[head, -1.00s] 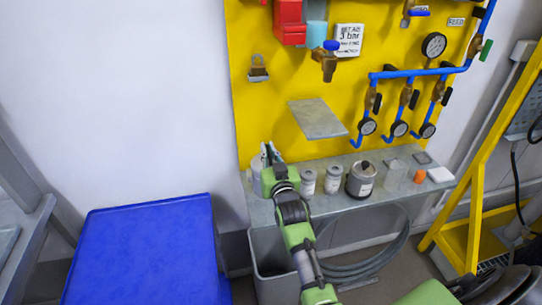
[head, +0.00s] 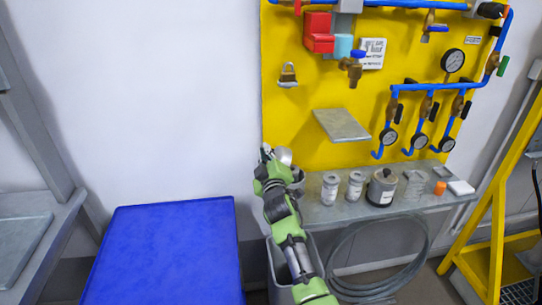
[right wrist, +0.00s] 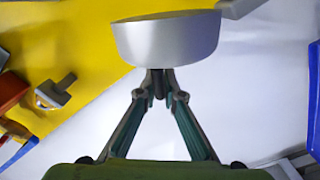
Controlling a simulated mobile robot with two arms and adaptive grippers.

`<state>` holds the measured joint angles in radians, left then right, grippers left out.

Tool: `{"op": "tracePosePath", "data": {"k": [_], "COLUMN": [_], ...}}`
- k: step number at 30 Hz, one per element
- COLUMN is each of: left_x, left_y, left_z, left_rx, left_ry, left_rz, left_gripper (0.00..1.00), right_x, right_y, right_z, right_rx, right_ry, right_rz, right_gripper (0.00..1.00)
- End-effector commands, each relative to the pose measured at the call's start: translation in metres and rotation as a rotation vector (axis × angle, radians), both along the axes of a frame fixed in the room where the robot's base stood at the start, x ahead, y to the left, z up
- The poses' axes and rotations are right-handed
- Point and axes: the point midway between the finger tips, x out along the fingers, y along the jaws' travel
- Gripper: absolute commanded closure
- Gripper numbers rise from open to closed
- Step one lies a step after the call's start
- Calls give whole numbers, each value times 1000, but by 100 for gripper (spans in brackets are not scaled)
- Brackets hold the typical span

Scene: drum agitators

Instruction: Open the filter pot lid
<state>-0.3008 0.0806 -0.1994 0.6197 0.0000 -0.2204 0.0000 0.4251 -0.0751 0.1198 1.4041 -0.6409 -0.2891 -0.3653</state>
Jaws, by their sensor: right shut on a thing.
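My right gripper (head: 268,153) is at the left end of the grey shelf. In the right wrist view its fingers (right wrist: 158,82) are closed together at the underside of a round silver lid (right wrist: 167,38), which I take to be the filter pot lid. The lid also shows in the head view (head: 284,156) as a small grey disc beside the fingers. A grey pot (head: 298,176), partly hidden behind my gripper, stands at the shelf's left end, below the lid. The lid appears tilted and clear of the pot. My left gripper is not in view.
The shelf (head: 330,212) also holds two small labelled jars (head: 329,187), a dark-lidded pot (head: 381,187), a glass beaker (head: 414,184) and an orange cap (head: 440,188). A blue surface (head: 165,250) is clear at lower left. A small ledge (head: 341,125) juts from the yellow panel.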

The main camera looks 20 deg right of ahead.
Motion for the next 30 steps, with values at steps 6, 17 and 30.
{"op": "tracePosePath", "data": {"k": [6,17,30], "left_x": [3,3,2], "left_y": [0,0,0], "left_z": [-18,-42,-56], "left_rx": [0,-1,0], "left_ry": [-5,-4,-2], "left_rz": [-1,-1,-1], "left_gripper": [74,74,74], "right_x": [5,12,15], "right_y": [18,42,55], "right_z": [-9,-29,-48], "right_rx": [-197,-517,-759], "right_ry": [44,128,193], "right_rz": [3,0,-2], "right_gripper": [100,100,100]}}
